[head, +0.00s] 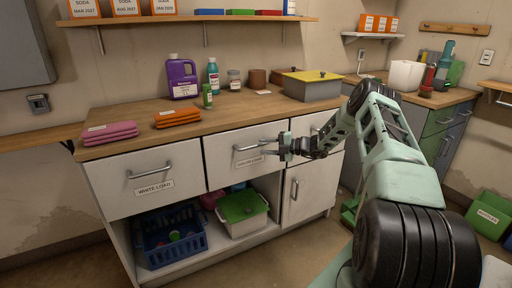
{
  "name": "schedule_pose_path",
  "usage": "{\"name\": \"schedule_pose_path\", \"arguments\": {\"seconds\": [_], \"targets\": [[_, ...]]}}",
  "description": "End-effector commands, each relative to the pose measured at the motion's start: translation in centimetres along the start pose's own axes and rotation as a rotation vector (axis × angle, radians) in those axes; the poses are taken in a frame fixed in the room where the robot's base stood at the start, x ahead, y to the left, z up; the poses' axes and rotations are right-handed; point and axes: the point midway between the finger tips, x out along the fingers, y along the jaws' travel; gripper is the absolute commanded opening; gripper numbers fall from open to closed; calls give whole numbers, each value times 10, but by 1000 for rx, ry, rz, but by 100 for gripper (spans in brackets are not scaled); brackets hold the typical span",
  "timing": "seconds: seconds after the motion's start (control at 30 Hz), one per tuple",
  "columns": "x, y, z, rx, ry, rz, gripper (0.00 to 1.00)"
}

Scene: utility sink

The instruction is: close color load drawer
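The color load drawer (225,168) is the middle white drawer front under the wooden counter, with a label on its lower part and a grey bar handle (243,149). Its front looks nearly level with its neighbours; I cannot tell whether a small gap is left. My gripper (275,149) is at the drawer's right part, near the right end of the handle, and overlaps it in the picture. Contact is unclear. The fingers are small and dark, so their opening cannot be made out. Nothing is seen held.
The white load drawer (120,190) is to the left, and a door (300,193) is below right. An open shelf holds a blue basket (165,252) and a green-lidded bin (242,222). Bottles and folded cloths stand on the counter (225,112). Open floor lies in front.

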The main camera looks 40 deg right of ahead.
Motion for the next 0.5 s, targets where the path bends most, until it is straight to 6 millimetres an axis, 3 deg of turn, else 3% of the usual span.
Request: {"name": "schedule_pose_path", "arguments": {"seconds": [0.03, 0.3, 0.5], "targets": [[-14, 1, 1, 0, -4, 1, 34], [-76, 1, 1, -1, -3, 1, 34], [-105, 1, 1, -1, -2, 1, 34]]}}
